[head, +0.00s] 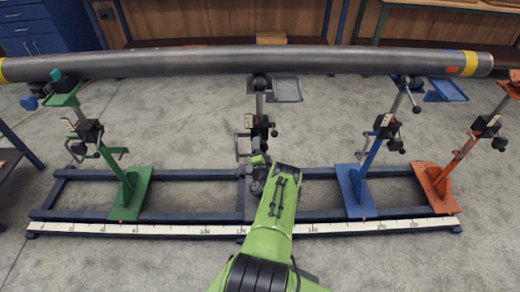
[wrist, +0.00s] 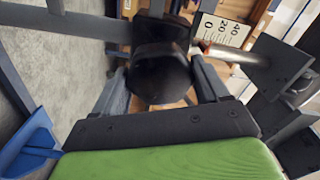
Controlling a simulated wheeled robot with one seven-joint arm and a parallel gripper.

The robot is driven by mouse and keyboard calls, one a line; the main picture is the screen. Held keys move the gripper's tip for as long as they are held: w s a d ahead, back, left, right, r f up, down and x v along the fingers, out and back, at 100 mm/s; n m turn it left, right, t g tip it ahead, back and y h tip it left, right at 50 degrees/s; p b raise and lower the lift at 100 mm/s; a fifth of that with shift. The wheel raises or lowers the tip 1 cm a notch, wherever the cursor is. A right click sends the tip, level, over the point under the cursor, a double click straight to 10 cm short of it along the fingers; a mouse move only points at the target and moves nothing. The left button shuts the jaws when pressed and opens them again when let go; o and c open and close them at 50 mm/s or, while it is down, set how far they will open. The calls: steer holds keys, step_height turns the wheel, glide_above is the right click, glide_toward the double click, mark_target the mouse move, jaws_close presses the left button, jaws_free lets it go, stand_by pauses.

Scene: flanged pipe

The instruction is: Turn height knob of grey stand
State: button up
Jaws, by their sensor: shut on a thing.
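The grey stand (head: 260,104) stands in the middle of the floor frame, under the long pipe (head: 250,61). Its black height knob (wrist: 160,75) fills the middle of the wrist view, between the two dark fingers of my gripper (wrist: 162,88). The fingers are shut on the knob, one on each side. In the head view my gripper (head: 258,164) is low at the stand's post, and my arm hides the stand's foot and the knob. A scale plate with numbers (wrist: 225,30) shows beyond the knob in the wrist view.
A green stand (head: 130,190) is to the left; a blue stand (head: 357,190) and an orange stand (head: 437,185) are to the right. The dark blue frame (head: 90,173) with a white ruler (head: 350,227) lies around their feet. The grey stand's side plate (head: 287,90) juts right.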

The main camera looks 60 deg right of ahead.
steer(key=o, duration=1)
steer(key=shift+o, duration=0.2)
steer(key=p+v, duration=0.7)
steer(key=v, duration=0.8)
steer(key=shift+a+p, duration=0.35)
steer(key=shift+a, duration=0.05)
